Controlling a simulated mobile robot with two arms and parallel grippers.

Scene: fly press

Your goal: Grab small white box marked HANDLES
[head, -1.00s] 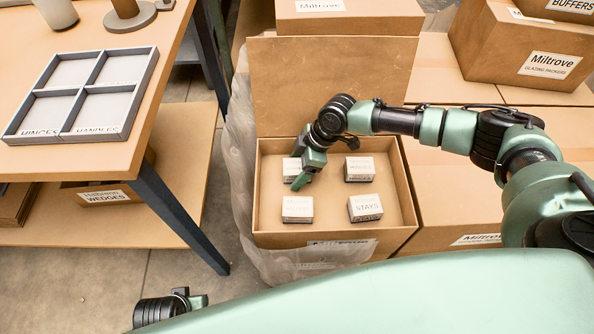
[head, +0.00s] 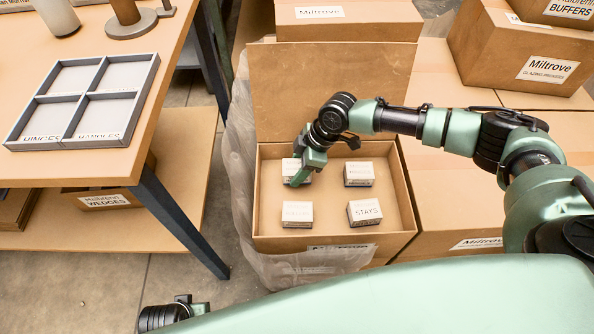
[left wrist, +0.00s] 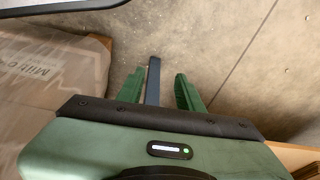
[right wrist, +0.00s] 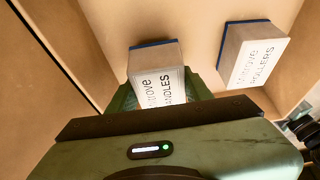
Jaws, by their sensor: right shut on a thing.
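The small white box marked HANDLES (right wrist: 158,72) is in the right wrist view, its label ending in "NDLES" with the first letters hidden. In the head view it is the back-left box (head: 290,167) in the open carton (head: 262,205), partly covered by my gripper. My right gripper (head: 303,181) reaches down into the carton and is shut on this box; the right wrist view shows the fingers (right wrist: 160,98) on either side of it. My left gripper (left wrist: 160,92) is open and empty above the floor.
Beside it in the carton are a ROLLERS box (right wrist: 252,55), a STAYS box (head: 364,212) and another small box (head: 297,213). A grey divided tray (head: 151,75) labelled HINGES and HANDLES lies on the table at left. The carton's lid (head: 330,90) stands up behind.

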